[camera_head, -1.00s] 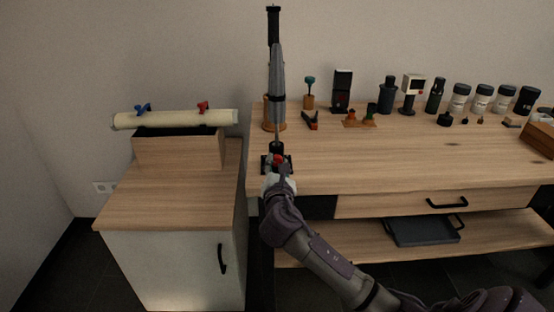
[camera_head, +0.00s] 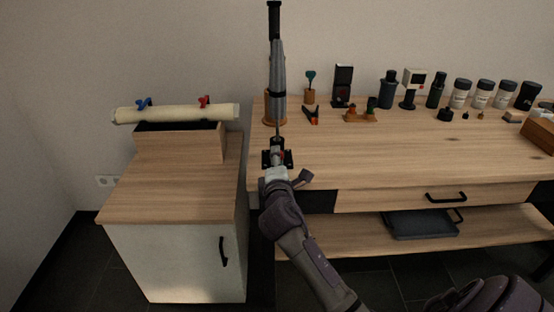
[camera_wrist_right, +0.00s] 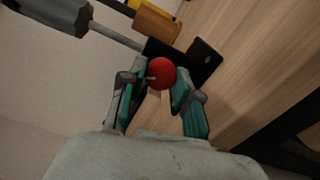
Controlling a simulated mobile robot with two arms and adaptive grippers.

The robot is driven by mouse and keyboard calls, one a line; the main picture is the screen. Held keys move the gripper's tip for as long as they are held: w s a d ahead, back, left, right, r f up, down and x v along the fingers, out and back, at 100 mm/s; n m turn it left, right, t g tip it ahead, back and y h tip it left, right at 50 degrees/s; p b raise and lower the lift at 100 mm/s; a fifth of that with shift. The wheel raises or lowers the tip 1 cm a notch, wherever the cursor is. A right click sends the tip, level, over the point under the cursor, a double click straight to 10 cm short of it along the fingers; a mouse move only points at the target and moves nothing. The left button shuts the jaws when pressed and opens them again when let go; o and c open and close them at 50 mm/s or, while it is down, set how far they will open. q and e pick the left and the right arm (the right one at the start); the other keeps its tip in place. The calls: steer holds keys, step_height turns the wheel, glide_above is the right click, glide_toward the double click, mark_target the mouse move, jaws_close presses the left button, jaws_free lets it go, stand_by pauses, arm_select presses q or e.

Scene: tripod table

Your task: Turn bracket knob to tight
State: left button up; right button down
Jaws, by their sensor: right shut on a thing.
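The bracket knob (camera_wrist_right: 161,74) is a round red ball with a small pale mark, seen in the right wrist view. It sits between the teal-lined fingers of my right gripper (camera_wrist_right: 160,92), which is shut on it. The black bracket (camera_wrist_right: 205,62) is fixed at the table edge, and it also shows in the head view (camera_head: 287,160). In the head view my right gripper (camera_head: 277,164) is at the bracket and mostly hides the knob. A slim grey and black pole-like thing (camera_head: 277,80) stands upright just behind the bracket. My left gripper is not in view.
The wooden table (camera_head: 400,150) carries a small clamp (camera_head: 312,114), bottles and jars along its back. A cabinet (camera_head: 175,190) with a cream roll (camera_head: 180,113) stands to the left. A grey tray (camera_head: 420,224) lies on the lower shelf. The table's middle is clear.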

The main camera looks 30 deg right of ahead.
steer(key=shift+f+m, duration=0.1)
steer(key=shift+m, duration=0.8)
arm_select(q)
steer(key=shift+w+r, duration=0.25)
arm_select(e)
steer(key=shift+m, duration=0.3)
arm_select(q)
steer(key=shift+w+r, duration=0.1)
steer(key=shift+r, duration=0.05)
arm_select(e)
steer(key=c, duration=0.8)
jaws_free()
steer(key=shift+s+a, duration=0.1)
steer(key=shift+s, duration=0.1)
steer(key=v, duration=0.7)
steer(key=shift+s, duration=0.3)
